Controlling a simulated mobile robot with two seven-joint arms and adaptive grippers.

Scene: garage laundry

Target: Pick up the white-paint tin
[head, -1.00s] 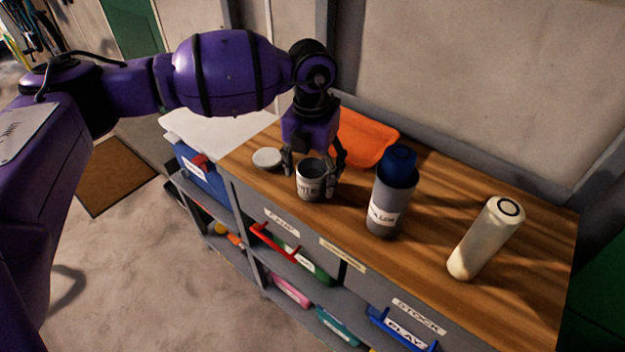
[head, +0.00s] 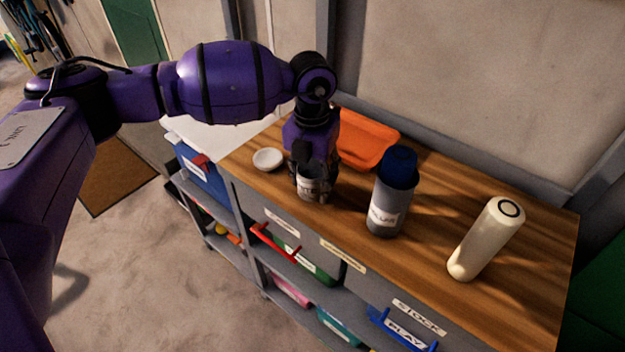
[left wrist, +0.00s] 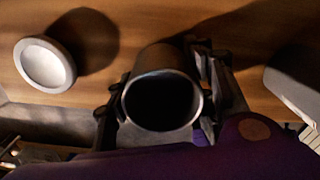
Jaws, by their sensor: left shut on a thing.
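The white-paint tin (head: 313,188) is a small open-topped grey tin with a pale label, near the front edge of the wooden worktop. My left gripper (head: 311,176) comes down over it from above and is shut on it. In the left wrist view the tin (left wrist: 161,101) sits between the two fingers, its round mouth facing the camera and its inside dark. I cannot tell whether its base touches the worktop. My right gripper is not in view.
A white round lid or dish (head: 267,159) lies left of the tin. An orange tray (head: 366,138) is behind it. A grey bottle with a blue cap (head: 390,200) and a cream cylinder (head: 485,240) stand to the right on the worktop (head: 440,205). Shelves with bins are below.

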